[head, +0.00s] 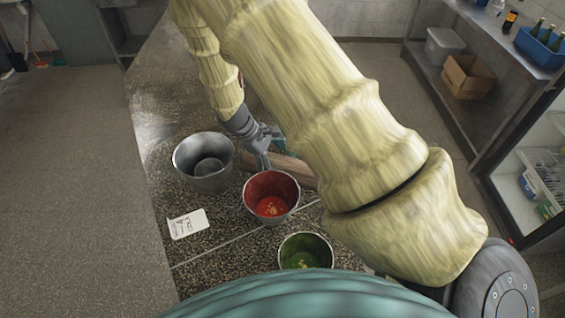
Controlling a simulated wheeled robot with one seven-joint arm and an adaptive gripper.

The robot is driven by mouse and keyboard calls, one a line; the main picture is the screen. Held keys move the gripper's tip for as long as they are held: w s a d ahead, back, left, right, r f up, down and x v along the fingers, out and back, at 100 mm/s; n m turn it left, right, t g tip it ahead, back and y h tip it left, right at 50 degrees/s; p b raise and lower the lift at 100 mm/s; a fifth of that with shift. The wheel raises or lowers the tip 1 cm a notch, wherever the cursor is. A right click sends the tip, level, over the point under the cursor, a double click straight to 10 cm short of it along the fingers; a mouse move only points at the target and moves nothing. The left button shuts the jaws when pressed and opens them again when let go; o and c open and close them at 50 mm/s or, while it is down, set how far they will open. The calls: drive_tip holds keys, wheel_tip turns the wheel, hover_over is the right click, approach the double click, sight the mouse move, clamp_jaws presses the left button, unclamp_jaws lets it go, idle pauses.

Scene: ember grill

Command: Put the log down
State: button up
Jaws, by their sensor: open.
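The log (294,170) is a brown wooden piece on the speckled stone counter, partly hidden behind the red-lined bucket and my arm. My gripper (268,150) is open, just beyond the near end of the log, with its grey fingers pointing down. One finger comes close to the log's left end; I cannot tell whether it touches. The far part of the log is hidden behind my large arm link.
A metal bucket (184,160) stands left of the gripper. A bucket with red inside (262,184) stands in front of the log, and one with green inside (291,246) is nearer. A white card (188,224) lies at the counter's left. Shelving stands at right.

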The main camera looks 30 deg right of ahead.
drive_tip(key=shift+p+x, duration=0.35)
drive_tip(key=shift+x, duration=0.7)
drive_tip(key=shift+c, duration=0.3)
drive_tip(key=c, duration=1.4)
drive_tip(key=shift+c, duration=0.7)
drive_tip(key=shift+w+r, duration=0.1)
